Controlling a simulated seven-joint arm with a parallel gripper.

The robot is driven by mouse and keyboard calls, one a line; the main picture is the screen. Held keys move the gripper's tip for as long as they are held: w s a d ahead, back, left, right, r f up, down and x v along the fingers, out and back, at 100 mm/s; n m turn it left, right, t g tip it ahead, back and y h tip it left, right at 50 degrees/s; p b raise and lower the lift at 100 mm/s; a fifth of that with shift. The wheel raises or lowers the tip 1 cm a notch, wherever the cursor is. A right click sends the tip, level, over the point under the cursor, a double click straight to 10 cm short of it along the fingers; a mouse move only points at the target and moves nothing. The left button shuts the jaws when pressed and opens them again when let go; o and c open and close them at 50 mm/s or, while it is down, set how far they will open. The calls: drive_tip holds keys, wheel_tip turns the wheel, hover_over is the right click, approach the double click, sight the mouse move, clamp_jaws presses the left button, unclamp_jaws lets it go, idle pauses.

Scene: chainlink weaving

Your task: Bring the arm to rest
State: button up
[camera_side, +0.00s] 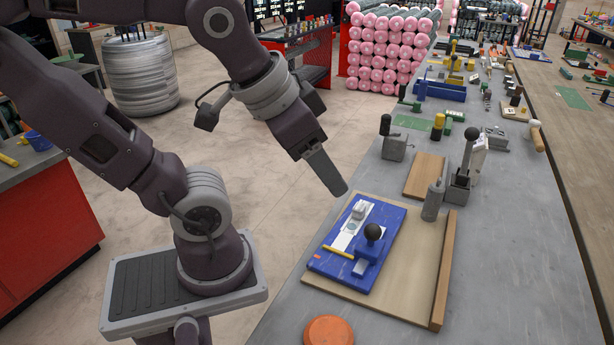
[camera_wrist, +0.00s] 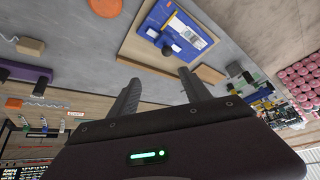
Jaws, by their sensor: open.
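My gripper (camera_side: 330,174) hangs in the air above and just beyond the far left corner of a wooden board (camera_side: 426,270). In the wrist view my gripper (camera_wrist: 159,77) has its two grey fingers spread, with nothing between them. On the board lies a blue fixture (camera_side: 392,225) with a white strip, a yellow bar and a black-knobbed lever (camera_side: 373,233). The blue fixture also shows in the wrist view (camera_wrist: 150,22), beyond the fingertips and apart from them.
A grey cylinder (camera_side: 432,203) stands by the board's far edge, near an upright black-knobbed lever tool (camera_side: 463,170). An orange disc (camera_side: 329,331) lies at the near bench edge. More tools line the grey bench (camera_side: 510,270) farther back; its near right part is clear.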

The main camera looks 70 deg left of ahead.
drive_tip(key=s, duration=0.1)
drive_tip(key=s+d, duration=0.1)
drive_tip(key=s, duration=0.1)
drive_tip(key=shift+d+f+g+h, duration=0.25)
drive_tip(key=shift+d+g+h, duration=0.05)
drive_tip(key=shift+d+h, duration=0.1)
idle(0.8)
